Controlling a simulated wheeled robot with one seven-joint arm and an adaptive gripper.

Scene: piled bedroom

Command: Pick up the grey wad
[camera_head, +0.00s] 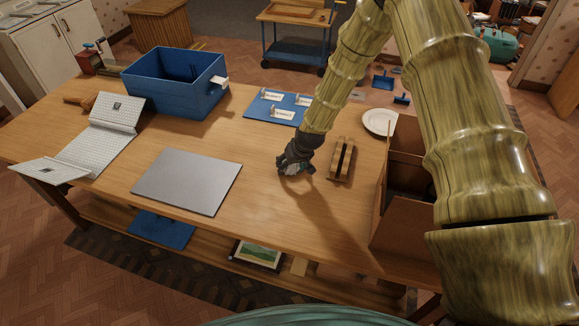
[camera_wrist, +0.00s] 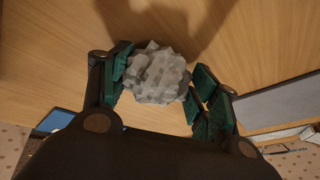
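The grey wad (camera_wrist: 158,75) is a lumpy, crumpled ball, seen in the wrist view between the two fingers of my gripper (camera_wrist: 160,78). The left finger lies against its left side. The right finger is very close to its right side, and I cannot tell whether it presses on it. In the head view my gripper (camera_head: 294,168) points down low over the wooden table (camera_head: 262,215), and a small pale part of the wad shows at the fingertips. I cannot tell whether the wad rests on the table or is just lifted.
A slotted wooden block (camera_head: 342,159) stands close to the right of my gripper. A grey flat panel (camera_head: 187,181) lies to the left, and a blue mat with white labels (camera_head: 266,108) behind. A blue bin (camera_head: 174,87) stands back left, an open brown box (camera_head: 403,222) at right.

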